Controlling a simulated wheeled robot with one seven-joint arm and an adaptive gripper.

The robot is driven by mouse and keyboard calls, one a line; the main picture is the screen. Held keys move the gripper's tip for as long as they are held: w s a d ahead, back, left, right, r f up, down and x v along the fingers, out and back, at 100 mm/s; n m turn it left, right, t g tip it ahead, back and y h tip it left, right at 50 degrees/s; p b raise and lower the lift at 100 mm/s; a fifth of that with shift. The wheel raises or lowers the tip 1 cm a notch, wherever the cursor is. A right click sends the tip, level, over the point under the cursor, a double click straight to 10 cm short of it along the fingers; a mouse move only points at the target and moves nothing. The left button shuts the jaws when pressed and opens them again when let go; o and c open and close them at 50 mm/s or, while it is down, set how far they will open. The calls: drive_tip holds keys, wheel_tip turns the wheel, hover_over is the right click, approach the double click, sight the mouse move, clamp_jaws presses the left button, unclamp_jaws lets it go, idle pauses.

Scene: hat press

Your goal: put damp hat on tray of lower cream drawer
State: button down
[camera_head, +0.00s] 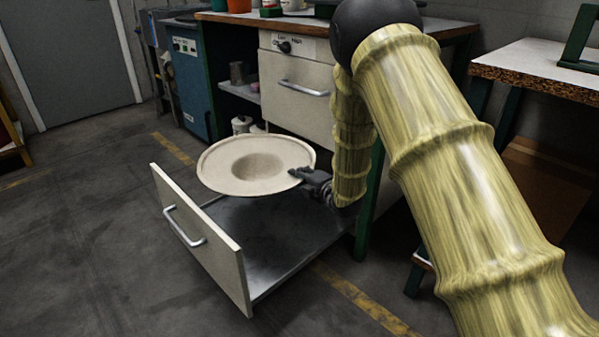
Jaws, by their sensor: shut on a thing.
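The damp hat (222,178) is cream, with a wide round brim and a darker hollow at its middle, so it shows upside down. My gripper (298,174) is shut on the right side of its brim. The hat hangs over the open lower cream drawer (210,243), apparently above its tray. The drawer's dark metal tray (285,237) is bare where it shows; its back part is hidden by the hat and my arm. I cannot tell how large the gap between hat and tray is.
The upper cream drawer (297,105) is shut under the workbench. A blue cabinet (190,85) stands at the back left. A green bench leg (369,205) rises right of the open drawer. A table (540,68) stands at right.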

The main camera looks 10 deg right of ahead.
wheel_tip(320, 180, down, 16)
drive_tip(key=b, duration=0.6)
idle(0.5)
drive_tip(key=shift+f, duration=0.35)
idle(1.0)
drive_tip(key=c, duration=1.3)
unclamp_jaws()
